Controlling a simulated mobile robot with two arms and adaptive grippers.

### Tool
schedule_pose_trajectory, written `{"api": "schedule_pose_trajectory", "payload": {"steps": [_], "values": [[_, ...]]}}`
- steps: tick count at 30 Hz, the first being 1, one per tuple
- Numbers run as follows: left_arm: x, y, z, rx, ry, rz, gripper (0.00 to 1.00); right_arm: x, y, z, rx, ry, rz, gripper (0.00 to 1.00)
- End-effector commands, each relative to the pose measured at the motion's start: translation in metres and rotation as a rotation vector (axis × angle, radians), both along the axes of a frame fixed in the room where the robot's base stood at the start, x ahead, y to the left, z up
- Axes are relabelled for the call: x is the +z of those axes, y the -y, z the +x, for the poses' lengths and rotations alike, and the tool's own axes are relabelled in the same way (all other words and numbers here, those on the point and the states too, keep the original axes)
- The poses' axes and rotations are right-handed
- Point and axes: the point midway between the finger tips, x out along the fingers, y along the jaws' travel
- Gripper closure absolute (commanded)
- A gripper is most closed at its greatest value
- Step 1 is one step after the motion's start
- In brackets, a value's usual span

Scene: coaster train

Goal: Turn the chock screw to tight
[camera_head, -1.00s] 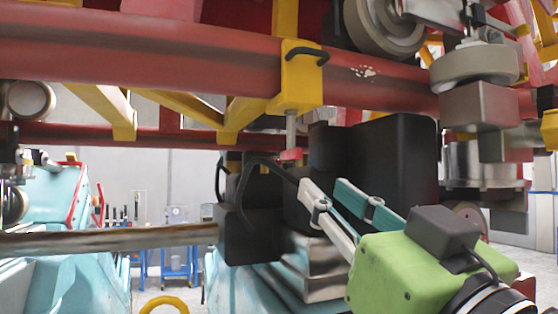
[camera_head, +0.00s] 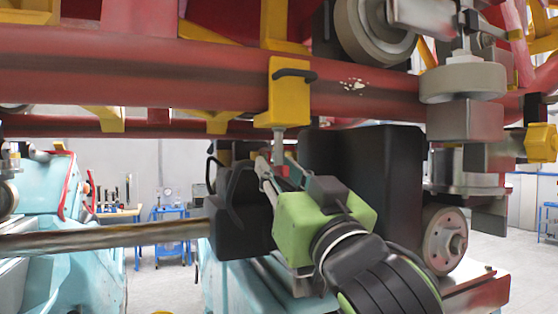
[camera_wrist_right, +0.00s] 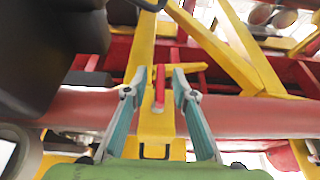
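The chock is a yellow block (camera_head: 289,95) with a black handle, on the red rail of the train. Its screw stem (camera_head: 279,142) hangs below it, with a small red handle (camera_wrist_right: 160,84) at the lower end. My right gripper (camera_head: 274,172), green with teal and grey fingers, reaches up under the chock. In the right wrist view my right gripper (camera_wrist_right: 157,80) is open. The red handle stands between its fingertips, with a gap visible on each side; contact is not visible. The gripper's fingers partly hide the handle in the head view. My left gripper is out of view.
A large black block (camera_head: 365,185) stands close right of my right gripper. The red rail (camera_head: 130,75) runs overhead. A metal bar (camera_head: 110,237) crosses at left. Grey wheels (camera_head: 375,30) and a steel block (camera_head: 465,120) are at upper right. Blue carts stand far back.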

Motion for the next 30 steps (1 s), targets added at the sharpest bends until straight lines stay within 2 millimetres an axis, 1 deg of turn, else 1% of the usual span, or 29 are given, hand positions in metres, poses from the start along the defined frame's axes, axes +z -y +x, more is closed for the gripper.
{"api": "schedule_pose_trajectory", "payload": {"steps": [8,9,11,22,30], "values": [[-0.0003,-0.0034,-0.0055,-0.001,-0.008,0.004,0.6,-0.0003,-0.0004,0.0013,0.0,-0.001,0.0,0.75],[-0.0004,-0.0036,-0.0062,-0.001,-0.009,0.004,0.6,-0.0002,-0.0004,0.0013,0.0,0.0,0.0,0.85],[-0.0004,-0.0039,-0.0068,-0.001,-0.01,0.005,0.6,-0.0001,-0.0005,0.0012,0.0,0.0,0.0,1.0],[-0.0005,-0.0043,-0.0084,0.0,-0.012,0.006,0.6,0.0003,0.0,0.001,0.018,0.001,-0.001,1.0],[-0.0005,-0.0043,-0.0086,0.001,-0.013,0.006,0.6,0.0004,0.0014,0.0016,0.136,0.001,0.001,1.0]]}}
